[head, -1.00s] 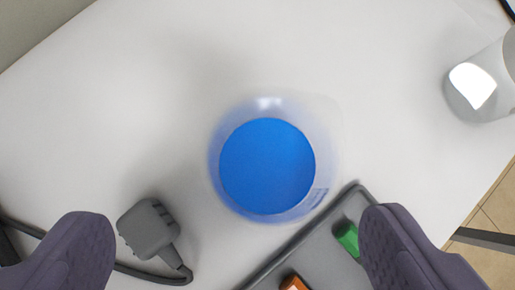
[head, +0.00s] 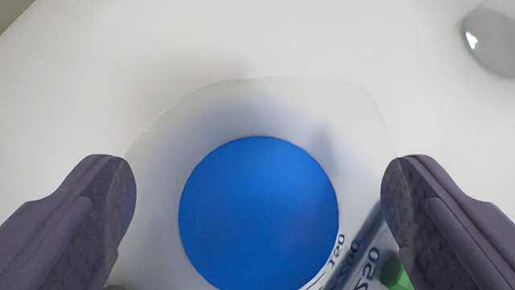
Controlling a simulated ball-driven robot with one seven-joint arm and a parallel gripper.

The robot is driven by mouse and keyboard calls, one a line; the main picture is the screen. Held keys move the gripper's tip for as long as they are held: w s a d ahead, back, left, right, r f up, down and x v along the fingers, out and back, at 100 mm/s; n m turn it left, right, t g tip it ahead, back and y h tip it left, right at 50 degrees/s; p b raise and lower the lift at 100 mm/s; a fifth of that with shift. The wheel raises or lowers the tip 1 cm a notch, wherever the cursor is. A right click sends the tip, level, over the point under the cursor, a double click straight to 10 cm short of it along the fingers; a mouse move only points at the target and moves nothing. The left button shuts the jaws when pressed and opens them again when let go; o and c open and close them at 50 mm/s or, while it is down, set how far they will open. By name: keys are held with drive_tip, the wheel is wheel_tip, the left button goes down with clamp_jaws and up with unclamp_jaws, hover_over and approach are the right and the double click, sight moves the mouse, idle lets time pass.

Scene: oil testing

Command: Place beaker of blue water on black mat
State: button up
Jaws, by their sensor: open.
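The beaker of blue water (head: 260,212) stands on the white table, seen from above in the head view. Its clear wall carries dark volume marks at the lower right. My gripper (head: 258,195) is open, with one dark finger on each side of the beaker's rim. The fingertips look close to the rim, but I cannot tell whether they touch it. No black mat shows in the current view.
A clear glass vessel (head: 492,40) stands at the upper right. A green object (head: 395,272) shows beside the beaker at the lower right, partly hidden by my right finger. The white table (head: 220,40) is clear behind the beaker.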

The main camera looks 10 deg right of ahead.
drive_tip(key=c, duration=1.3)
drive_tip(key=shift+c, duration=0.2)
drive_tip(key=shift+r, duration=0.15)
wheel_tip(320, 180, up, 4)
drive_tip(key=p, duration=0.3)
drive_tip(key=shift+f, duration=0.25)
drive_tip(key=shift+s+d+f, duration=0.1)
drive_tip(key=shift+s, duration=0.15)
drive_tip(key=s+d+r+b, duration=0.1)
drive_tip(key=s+d+b, duration=0.3)
drive_tip(key=s, duration=1)
drive_tip(key=shift+s+d+r, duration=0.15)
drive_tip(key=shift+s+d, duration=0.2)
drive_tip(key=shift+s, duration=0.05)
